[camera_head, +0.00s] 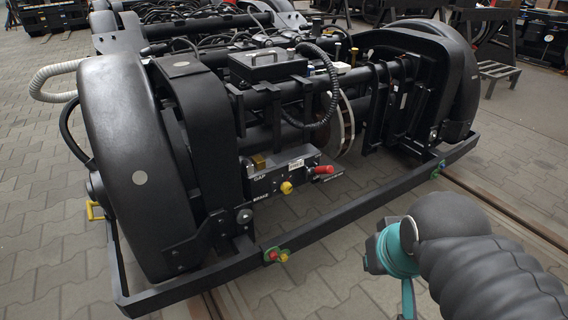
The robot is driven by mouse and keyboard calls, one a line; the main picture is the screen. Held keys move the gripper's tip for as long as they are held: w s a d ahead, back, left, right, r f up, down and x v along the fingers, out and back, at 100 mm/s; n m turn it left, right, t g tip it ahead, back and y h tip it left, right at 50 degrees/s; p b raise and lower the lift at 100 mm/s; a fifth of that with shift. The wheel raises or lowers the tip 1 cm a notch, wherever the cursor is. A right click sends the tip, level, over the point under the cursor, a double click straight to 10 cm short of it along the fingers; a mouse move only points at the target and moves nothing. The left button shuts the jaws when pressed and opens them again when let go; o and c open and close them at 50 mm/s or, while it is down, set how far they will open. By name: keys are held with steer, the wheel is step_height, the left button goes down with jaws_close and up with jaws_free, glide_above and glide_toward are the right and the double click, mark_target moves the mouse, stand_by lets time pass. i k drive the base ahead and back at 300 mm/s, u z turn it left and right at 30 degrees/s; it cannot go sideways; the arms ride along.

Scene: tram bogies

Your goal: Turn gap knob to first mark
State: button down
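A grey control box (280,172) is mounted low on the front of the black bogie, between the two wheel covers. It bears the words GAP and BRAKE on its front. A small yellow knob (286,187) sits on its lower front, and a red handle (322,170) sticks out at its right end. I cannot tell for sure which control is the gap knob, and its marks are too small to read. My arm, with a teal joint and a black ribbed sleeve, is at the lower right, apart from the box. My gripper's fingers do not show.
A black frame bar (350,212) runs across in front of the box, with a red and green fitting (277,255) on it. A black ribbed hose (325,85) hangs above the box. Paved floor (335,270) in front is clear.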

mark_target(286, 187)
steer(key=k, duration=0.5)
steer(key=u, duration=1.3)
steer(key=i, duration=1.05)
steer(key=z, duration=1.5)
